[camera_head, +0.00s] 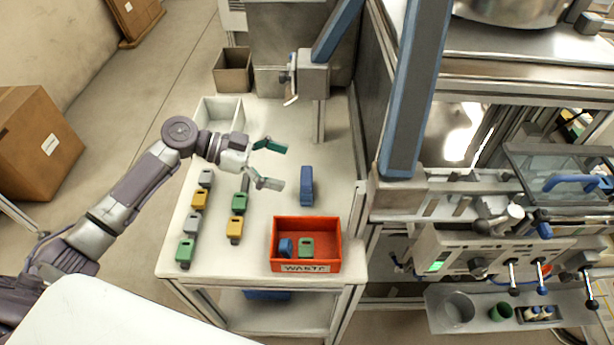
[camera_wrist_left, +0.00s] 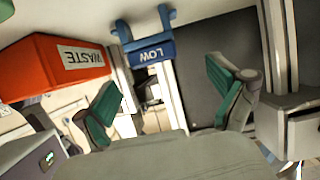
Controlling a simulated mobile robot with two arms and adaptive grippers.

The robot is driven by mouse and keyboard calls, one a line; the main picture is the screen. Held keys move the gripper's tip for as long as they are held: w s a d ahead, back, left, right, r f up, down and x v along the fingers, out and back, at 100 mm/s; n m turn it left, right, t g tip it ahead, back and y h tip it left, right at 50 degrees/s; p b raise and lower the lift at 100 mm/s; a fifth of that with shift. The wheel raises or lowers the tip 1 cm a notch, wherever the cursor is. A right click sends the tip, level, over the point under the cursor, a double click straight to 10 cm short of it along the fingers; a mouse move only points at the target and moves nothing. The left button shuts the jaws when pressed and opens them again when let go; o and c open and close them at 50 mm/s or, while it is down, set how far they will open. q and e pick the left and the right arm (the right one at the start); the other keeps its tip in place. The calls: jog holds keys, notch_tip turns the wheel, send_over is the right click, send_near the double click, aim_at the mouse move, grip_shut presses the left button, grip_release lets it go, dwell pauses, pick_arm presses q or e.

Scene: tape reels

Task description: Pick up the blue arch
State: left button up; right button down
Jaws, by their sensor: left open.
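The blue arch (camera_head: 306,186) stands on the white table, right of my left gripper (camera_head: 276,166) in the head view. In the left wrist view the blue arch (camera_wrist_left: 150,51) shows a "LOW" label and two short legs pointing up in the picture. My left gripper (camera_wrist_left: 163,92) is open, with its green-tipped fingers spread and nothing between them. The arch is just beyond the fingertips and apart from them. My right gripper is in neither view.
A red WASTE bin (camera_head: 306,266) sits at the table's front right with a blue and a green piece inside. Several green, yellow and grey pieces stand in rows at left. A white tray (camera_head: 238,112) is at the back. A blue-and-grey post (camera_head: 412,100) rises beside the table.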

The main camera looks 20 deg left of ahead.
aim_at(306, 175)
pick_arm(q)
jog(key=shift+w+d, duration=0.15)
jog(key=shift+d, duration=0.35)
jog(key=shift+d+f, duration=0.15)
jog(key=shift+d, duration=0.05)
jog(key=p+x, duration=0.3)
jog(key=x, duration=0.1)
jog(key=shift+s+d+f, duration=0.1)
jog(key=shift+s+f, duration=0.15)
jog(key=shift+s, duration=0.1)
jog(key=shift+w+d+f, duration=0.1)
jog(key=shift+d+f, duration=0.15)
jog(key=shift+d, duration=0.05)
jog(key=shift+a, duration=0.1)
jog(key=c, duration=1.2)
jog(key=shift+c, duration=0.2)
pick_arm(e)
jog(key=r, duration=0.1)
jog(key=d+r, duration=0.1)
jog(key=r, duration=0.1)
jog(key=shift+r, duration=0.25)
